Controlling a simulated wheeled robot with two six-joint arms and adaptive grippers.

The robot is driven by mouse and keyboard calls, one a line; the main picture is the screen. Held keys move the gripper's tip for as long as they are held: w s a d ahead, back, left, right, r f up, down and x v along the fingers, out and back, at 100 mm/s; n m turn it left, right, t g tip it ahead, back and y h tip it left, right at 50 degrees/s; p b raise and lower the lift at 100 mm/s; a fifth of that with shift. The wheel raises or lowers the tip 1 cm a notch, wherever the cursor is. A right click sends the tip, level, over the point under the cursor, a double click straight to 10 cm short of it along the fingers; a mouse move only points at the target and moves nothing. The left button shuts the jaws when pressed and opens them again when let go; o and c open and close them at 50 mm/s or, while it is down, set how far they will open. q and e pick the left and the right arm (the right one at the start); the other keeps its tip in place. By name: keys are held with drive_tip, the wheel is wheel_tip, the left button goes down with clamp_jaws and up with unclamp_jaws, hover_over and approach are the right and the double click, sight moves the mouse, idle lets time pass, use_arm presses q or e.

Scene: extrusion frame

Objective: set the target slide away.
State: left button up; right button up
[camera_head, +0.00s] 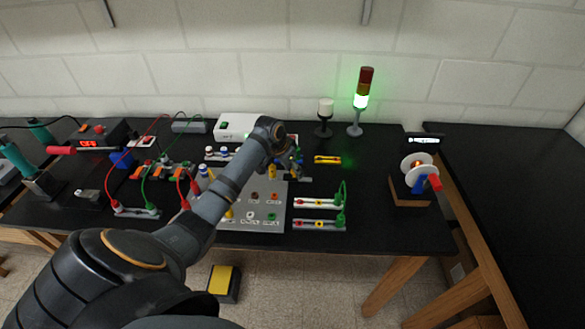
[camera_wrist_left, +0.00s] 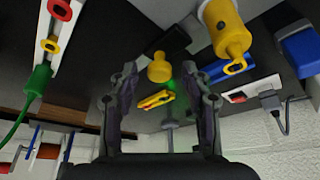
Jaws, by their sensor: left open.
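I cannot tell for certain which piece is the target slide. A small yellow bar (camera_head: 327,159) with dark and red marks lies on the black bench, right of my left gripper (camera_head: 290,166). In the left wrist view the yellow bar (camera_wrist_left: 155,100) appears beyond the fingers, in the gap between them. My left gripper (camera_wrist_left: 163,75) is open, with nothing between its fingertips. A yellow knob (camera_wrist_left: 160,70) and a larger yellow plug with a loop (camera_wrist_left: 228,35) also show near the fingers. In the head view my forearm and wrist hide part of the grey panel.
White strips with coloured sockets (camera_head: 318,223) and green plugs lie right of the grey panel (camera_head: 270,188). Red and green leads (camera_head: 143,160) arch at left. A signal tower (camera_head: 362,102) glows green at the back; a spool stand (camera_head: 410,195) is at right.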

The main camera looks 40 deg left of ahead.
use_arm(q)
clamp_jaws()
drive_tip(key=shift+w+d+r+p, duration=0.1)
drive_tip(key=shift+w+d+p, duration=0.15)
drive_tip(key=shift+d+p, duration=0.2)
drive_tip(key=shift+w+d+r+p, duration=0.1)
drive_tip(key=shift+w+d+p, duration=0.2)
drive_tip(key=shift+d, duration=0.15)
drive_tip(key=shift+f, duration=0.2)
unclamp_jaws()
drive_tip(key=v, duration=1.2)
drive_tip(key=shift+s+f, duration=0.1)
